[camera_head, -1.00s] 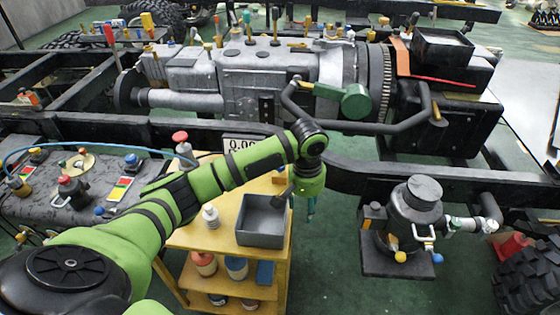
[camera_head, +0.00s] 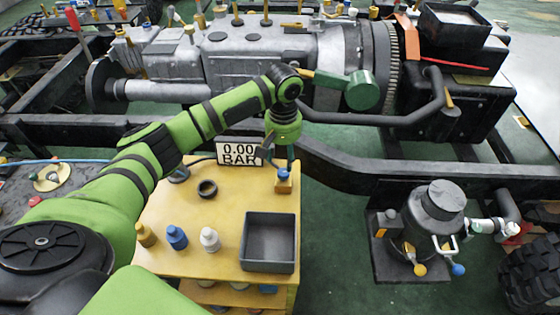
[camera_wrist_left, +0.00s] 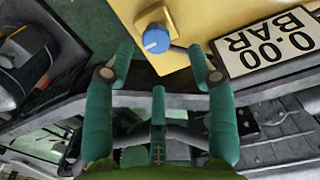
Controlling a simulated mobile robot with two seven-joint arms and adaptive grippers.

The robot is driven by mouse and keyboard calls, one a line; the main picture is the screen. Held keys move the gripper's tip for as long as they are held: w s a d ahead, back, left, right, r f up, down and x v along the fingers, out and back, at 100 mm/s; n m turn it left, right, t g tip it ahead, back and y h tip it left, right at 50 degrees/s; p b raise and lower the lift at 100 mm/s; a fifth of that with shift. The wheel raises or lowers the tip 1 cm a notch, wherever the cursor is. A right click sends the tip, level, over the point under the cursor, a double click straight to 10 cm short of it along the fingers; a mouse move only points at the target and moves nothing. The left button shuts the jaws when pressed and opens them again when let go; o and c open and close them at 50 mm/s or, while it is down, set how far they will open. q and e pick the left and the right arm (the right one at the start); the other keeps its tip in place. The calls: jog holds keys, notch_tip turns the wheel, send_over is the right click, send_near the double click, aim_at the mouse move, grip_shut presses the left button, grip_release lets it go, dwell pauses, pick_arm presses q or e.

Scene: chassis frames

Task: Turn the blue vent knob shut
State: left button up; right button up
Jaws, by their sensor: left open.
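The blue vent knob (camera_head: 283,174) sits on a small wooden block at the back right corner of the yellow cart top. In the left wrist view the knob (camera_wrist_left: 156,39) shows as a round blue cap, ahead of and between the fingertips. My left gripper (camera_head: 280,153) points down just above and behind the knob in the head view. Its green fingers (camera_wrist_left: 161,55) are spread apart with nothing between them, and I see no contact with the knob. My right gripper is in neither view.
A 0.00 BAR sign (camera_head: 239,153) stands close beside the knob. A grey tray (camera_head: 268,270), a dark ring (camera_head: 207,188) and several small bottles sit on the cart (camera_head: 195,268). The black chassis rail (camera_head: 345,172) runs behind it.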

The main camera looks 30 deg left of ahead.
aim_at(283, 171)
pick_arm(q)
jog(key=f, duration=0.4)
jog(key=shift+s+d+f, duration=0.2)
jog(key=shift+d+f, duration=0.05)
jog(key=shift+f, duration=0.3)
grip_shut()
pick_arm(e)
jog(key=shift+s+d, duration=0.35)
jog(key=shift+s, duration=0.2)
